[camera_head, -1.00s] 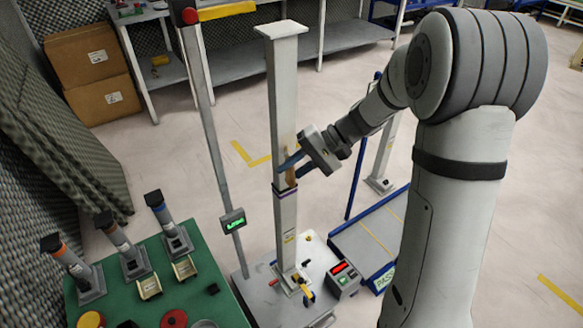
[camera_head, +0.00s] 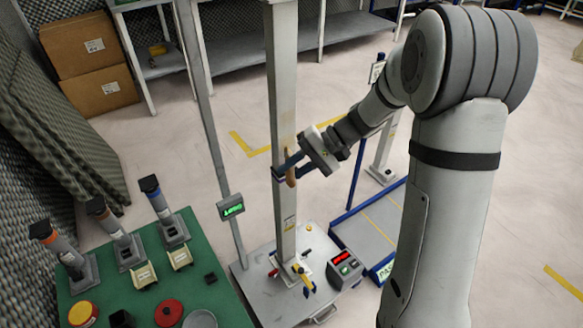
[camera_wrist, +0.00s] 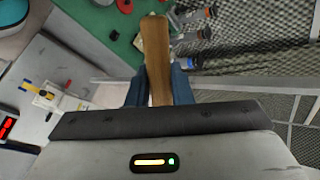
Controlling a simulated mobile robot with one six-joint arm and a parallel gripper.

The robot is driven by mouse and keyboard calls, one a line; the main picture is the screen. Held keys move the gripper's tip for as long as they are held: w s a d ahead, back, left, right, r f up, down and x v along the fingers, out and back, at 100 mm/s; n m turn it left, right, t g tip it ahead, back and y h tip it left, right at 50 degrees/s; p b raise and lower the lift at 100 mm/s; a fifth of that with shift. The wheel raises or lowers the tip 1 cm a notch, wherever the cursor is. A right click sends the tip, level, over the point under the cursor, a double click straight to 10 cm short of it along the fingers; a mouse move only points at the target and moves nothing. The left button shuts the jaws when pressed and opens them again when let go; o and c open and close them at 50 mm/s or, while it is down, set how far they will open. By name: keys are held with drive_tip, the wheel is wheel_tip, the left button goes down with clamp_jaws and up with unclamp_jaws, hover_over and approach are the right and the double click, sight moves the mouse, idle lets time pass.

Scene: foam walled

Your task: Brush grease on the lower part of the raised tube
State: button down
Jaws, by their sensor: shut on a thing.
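The raised tube (camera_head: 283,90) is a tall pale square column standing upright on a grey base plate in the head view. My gripper (camera_head: 286,168) has its blue fingers at the tube, around mid-height in the picture. It is shut on a brush, whose wooden handle (camera_head: 291,178) shows beside the tube. The handle (camera_wrist: 157,55) also shows between the blue fingers in the wrist view. The bristles are hidden, so I cannot tell whether they touch the tube. A brownish patch shows on the tube just above the fingers; I cannot tell whether it is grease.
A thin post with a green display (camera_head: 231,207) stands left of the tube. A box with a red display (camera_head: 344,266) sits on the base plate (camera_head: 258,290). A green table (camera_head: 215,297) with several stands and tins is at lower left.

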idle(0.3)
drive_tip(key=shift+s+d+b, duration=0.1)
drive_tip(key=shift+s+d, duration=0.45)
drive_tip(key=shift+s, duration=0.25)
drive_tip(key=shift+s+d+b, duration=0.15)
drive_tip(key=shift+s+d, duration=0.4)
drive_tip(key=shift+s, duration=0.3)
drive_tip(key=shift+s+d+b, duration=0.1)
drive_tip(key=shift+s+d, duration=0.45)
drive_tip(key=shift+s, duration=0.25)
drive_tip(key=shift+s+d, duration=0.4)
drive_tip(key=shift+s, duration=0.25)
drive_tip(key=shift+s+d, duration=0.4)
drive_tip(key=shift+s, duration=0.2)
drive_tip(key=shift+w, duration=0.1)
drive_tip(key=shift+w+a+r, duration=0.1)
drive_tip(key=shift+w+a, duration=0.55)
drive_tip(key=shift+w, duration=0.4)
drive_tip(key=shift+w+a+f, duration=0.1)
drive_tip(key=shift+w+a, duration=0.6)
drive_tip(key=shift+w, duration=0.35)
drive_tip(key=shift+w+a+r, duration=0.1)
drive_tip(key=shift+w+a, duration=0.55)
drive_tip(key=shift+w, duration=0.4)
drive_tip(key=shift+w+a, duration=0.35)
drive_tip(key=shift+w, duration=0.15)
drive_tip(key=shift+r+p, duration=0.1)
drive_tip(key=shift+p, duration=0.2)
